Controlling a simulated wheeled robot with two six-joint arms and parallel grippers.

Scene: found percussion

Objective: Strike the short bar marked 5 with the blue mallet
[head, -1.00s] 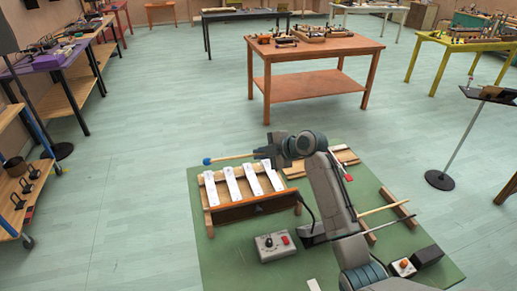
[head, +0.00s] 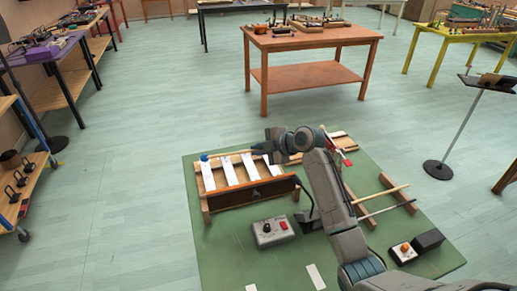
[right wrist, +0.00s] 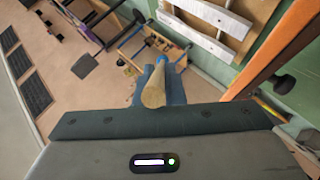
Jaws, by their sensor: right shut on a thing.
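The blue mallet's round head (head: 204,157) is at the far end of the leftmost white bar (head: 208,177) in the head view. I cannot tell whether it touches the bar. My right gripper (head: 262,149) is shut on the mallet's wooden stick, above the far right of the bars. In the right wrist view the stick (right wrist: 153,88) points away from the jaws, with its blue head (right wrist: 162,60) small at the end. Several white bars lie side by side on a wooden frame (head: 250,193); no number is readable, so I cannot pick out bar 5. My left gripper is out of view.
The bars stand on a green mat (head: 225,261). A grey control box (head: 272,232) with a red knob is in front of them. More sticks rest on wooden rails (head: 359,208) to the right. A brown table (head: 312,42) stands behind, with clear floor between.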

